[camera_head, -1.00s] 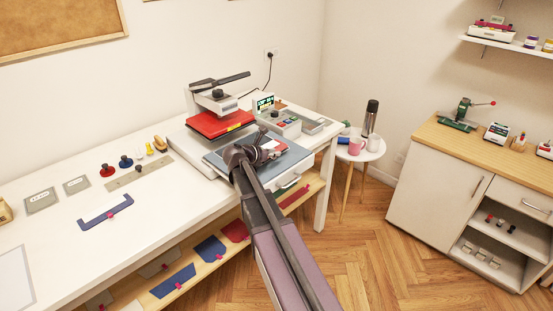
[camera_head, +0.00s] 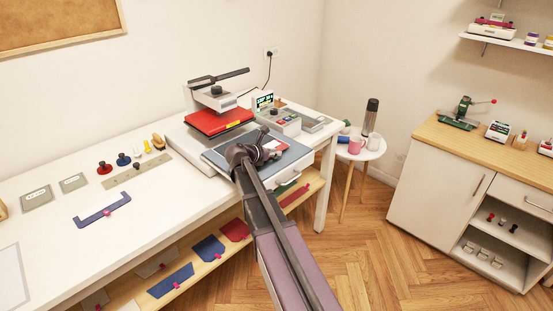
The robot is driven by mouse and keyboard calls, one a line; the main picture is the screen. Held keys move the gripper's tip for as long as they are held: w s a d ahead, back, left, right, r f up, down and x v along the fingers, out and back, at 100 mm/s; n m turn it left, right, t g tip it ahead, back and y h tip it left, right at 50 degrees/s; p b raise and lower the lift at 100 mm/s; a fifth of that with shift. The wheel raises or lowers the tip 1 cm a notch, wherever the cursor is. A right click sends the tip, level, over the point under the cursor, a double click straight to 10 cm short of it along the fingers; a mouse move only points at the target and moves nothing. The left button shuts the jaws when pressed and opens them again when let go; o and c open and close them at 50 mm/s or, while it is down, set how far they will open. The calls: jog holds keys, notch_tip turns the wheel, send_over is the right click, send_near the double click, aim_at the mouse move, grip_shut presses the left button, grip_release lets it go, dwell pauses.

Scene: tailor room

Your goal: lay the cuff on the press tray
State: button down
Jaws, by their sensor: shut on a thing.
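The press tray (camera_head: 222,158) is a grey-blue plate on the heat press at the table's right end, in front of the raised red press head (camera_head: 216,122). My gripper (camera_head: 270,154) is over the right part of the tray, low and close to its surface. It is shut on the cuff, which is mostly hidden by my gripper and arm. A small red patch and a pale patch show just beyond the fingers; I cannot tell whether these belong to the cuff. Whether the cuff touches the tray cannot be told.
A control box (camera_head: 279,121) stands right of the press. Cloth pieces lie on the lower shelf (camera_head: 228,256). A round side table (camera_head: 360,153) holds mugs and a flask.

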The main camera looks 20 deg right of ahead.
jog(key=shift+f, duration=0.5)
jog(key=shift+f+b, duration=0.25)
jog(key=shift+b, duration=0.25)
jog(key=c, duration=0.6)
grip_release()
jog(key=shift+o, duration=0.2)
jog(key=shift+r, duration=0.2)
jog(key=shift+r+p, duration=0.15)
jog(key=shift+p, duration=0.2)
jog(key=shift+s+a+r, duration=0.1)
jog(key=shift+a+r, duration=0.05)
jog(key=shift+a, duration=0.15)
jog(key=p+v, duration=0.4)
jog(key=v, duration=0.6)
jog(key=shift+s+a+r, duration=0.2)
jog(key=shift+a+r, duration=0.05)
jog(key=shift+a, duration=0.35)
